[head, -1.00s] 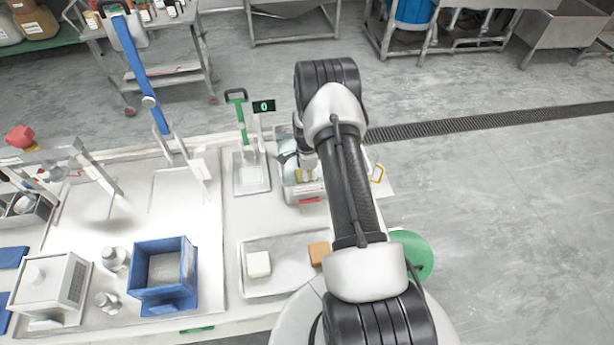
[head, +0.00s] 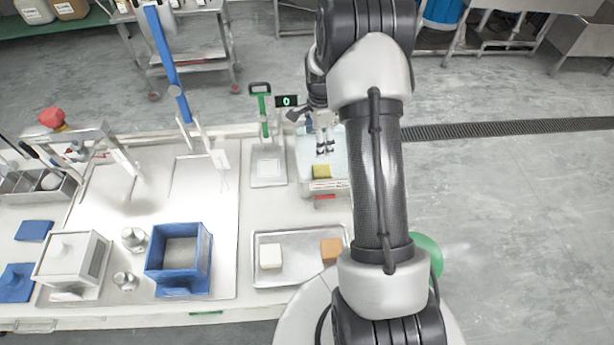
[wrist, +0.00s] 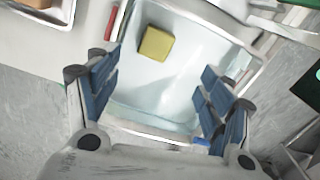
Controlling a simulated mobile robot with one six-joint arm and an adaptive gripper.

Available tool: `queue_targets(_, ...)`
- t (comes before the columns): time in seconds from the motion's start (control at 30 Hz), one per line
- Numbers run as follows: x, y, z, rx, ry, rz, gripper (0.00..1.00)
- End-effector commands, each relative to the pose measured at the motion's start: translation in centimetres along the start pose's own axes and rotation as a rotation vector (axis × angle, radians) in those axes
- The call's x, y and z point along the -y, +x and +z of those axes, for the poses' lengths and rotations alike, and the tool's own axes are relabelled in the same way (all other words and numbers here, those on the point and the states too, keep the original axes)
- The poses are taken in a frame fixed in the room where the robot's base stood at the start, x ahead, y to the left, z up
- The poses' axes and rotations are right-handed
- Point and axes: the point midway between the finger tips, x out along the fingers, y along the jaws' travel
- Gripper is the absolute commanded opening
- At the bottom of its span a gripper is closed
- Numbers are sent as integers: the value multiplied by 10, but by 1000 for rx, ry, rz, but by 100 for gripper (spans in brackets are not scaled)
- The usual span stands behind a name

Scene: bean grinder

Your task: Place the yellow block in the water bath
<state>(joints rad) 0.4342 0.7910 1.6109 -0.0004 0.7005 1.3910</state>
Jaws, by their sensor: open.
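The yellow block (head: 321,171) lies inside the water bath (head: 305,157), near its front wall in the head view. The wrist view shows the yellow block (wrist: 156,43) in the pale water of the bath (wrist: 185,20), close to one side and apart from the fingers. My gripper (head: 325,144) is over the bath, behind the block in the head view. Its blue-padded fingers (wrist: 160,72) are spread wide with nothing between them. My arm hides the right part of the bath in the head view.
A metal tray (head: 298,279) holds a white block (head: 271,256) and an orange block (head: 330,250). A scale (head: 268,174) with a green post stands left of the bath. A blue open box (head: 179,286) and a white housing (head: 72,262) stand further left.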

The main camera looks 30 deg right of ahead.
Motion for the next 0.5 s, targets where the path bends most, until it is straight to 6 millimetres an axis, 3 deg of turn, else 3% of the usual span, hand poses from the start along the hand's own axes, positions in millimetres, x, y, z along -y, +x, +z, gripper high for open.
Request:
queue_targets(0.03, -2, -34, 14, -4, -83, -27, 74)
queue_targets(0.2, -33, -126, 56, -22, -407, -90, 74)
queue_targets(0.37, -82, -195, 92, -49, -710, -147, 74)
queue_targets(0.5, -135, -239, 116, -82, -974, -198, 74)
